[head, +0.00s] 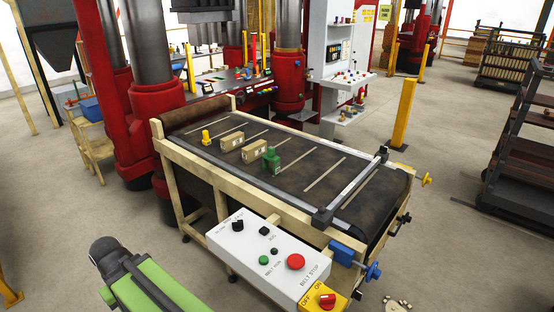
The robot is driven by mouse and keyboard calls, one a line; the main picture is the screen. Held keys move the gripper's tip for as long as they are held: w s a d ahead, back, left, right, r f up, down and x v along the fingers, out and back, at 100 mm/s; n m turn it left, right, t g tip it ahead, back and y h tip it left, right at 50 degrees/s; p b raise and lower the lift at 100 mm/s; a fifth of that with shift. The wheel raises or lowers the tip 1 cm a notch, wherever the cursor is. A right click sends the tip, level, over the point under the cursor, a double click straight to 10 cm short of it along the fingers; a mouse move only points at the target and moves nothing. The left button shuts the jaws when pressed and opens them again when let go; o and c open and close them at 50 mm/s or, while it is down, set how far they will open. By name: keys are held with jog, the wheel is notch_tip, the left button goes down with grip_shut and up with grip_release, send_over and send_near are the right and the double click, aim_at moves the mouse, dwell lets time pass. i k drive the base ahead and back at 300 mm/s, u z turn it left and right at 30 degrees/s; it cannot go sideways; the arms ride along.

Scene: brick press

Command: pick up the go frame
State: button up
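A small green piece with an upright part (271,160) stands on the dark conveyor belt (325,165), beside a tan brick. It is the likeliest go frame, but it is too small here to make out its shape or any label. Two tan bricks, the left one (231,142) and the right one (255,151), lie on the belt to its left. A small yellow piece (206,137) stands further left on the belt. My green and dark arm shows at the lower left, apart from the belt. No gripper fingers can be made out.
A white control box (268,256) with a red stop button (296,261) is mounted at the belt's near side. A grey bar (358,187) crosses the belt's right end. Wooden rails edge the belt. A red press (158,107) stands behind it. A yellow post (403,113) stands right.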

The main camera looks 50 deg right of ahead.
aim_at(270, 155)
jog(key=u, duration=0.05)
jog(key=i, duration=2.7)
jog(key=z, duration=2.6)
jog(key=i, duration=0.5)
jog(key=u, duration=0.2)
